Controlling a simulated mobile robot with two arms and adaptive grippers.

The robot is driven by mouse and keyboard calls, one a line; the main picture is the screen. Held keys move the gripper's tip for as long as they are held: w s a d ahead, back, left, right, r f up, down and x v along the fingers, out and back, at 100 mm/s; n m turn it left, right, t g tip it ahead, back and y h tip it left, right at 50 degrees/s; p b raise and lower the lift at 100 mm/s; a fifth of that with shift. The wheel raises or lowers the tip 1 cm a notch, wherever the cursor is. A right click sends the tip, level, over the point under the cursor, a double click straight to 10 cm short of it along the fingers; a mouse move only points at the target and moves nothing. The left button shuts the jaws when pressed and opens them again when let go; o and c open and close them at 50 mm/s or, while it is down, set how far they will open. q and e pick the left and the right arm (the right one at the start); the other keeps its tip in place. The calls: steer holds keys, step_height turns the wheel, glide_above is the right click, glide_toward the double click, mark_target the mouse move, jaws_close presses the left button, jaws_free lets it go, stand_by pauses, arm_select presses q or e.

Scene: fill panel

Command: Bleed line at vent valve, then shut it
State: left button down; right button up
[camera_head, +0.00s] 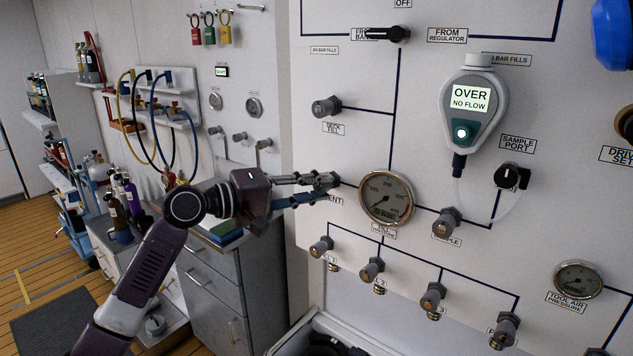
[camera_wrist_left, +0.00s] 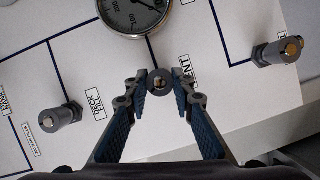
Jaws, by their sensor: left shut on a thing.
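The vent valve (camera_wrist_left: 160,82) is a small round grey knob on the white panel, seen end-on between my fingertips in the left wrist view. Its label, partly covered, reads "ENT" (camera_head: 335,201). My left gripper (camera_head: 333,187) reaches in from the left, and its blue-padded fingers (camera_wrist_left: 161,88) are shut on the knob, one on each side. In the head view the fingers hide the knob. The fill pressure gauge (camera_head: 386,198) sits just right of the valve; it also shows at the top of the left wrist view (camera_wrist_left: 135,12). My right gripper is not in view.
A hanging meter (camera_head: 470,110) reads "OVER NO FLOW". A grey drawer cabinet (camera_head: 215,290) stands at the left.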

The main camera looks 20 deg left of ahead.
arm_select(q)
steer(key=m+y+p, duration=0.1)
steer(key=m+p, duration=0.2)
steer(key=shift+r+y, duration=0.1)
steer(key=shift+y, duration=0.2)
steer(key=shift+m+g+y+p, duration=0.3)
steer(key=shift+m+p, duration=0.25)
steer(key=shift+m, duration=0.15)
steer(key=shift+f, duration=0.2)
steer(key=c, duration=1.6)
jaws_free()
steer(key=shift+r, duration=0.1)
steer(key=shift+s, duration=0.15)
steer(key=v, duration=1.1)
steer(key=shift+s+a+r, duration=0.15)
steer(key=shift+s, duration=0.2)
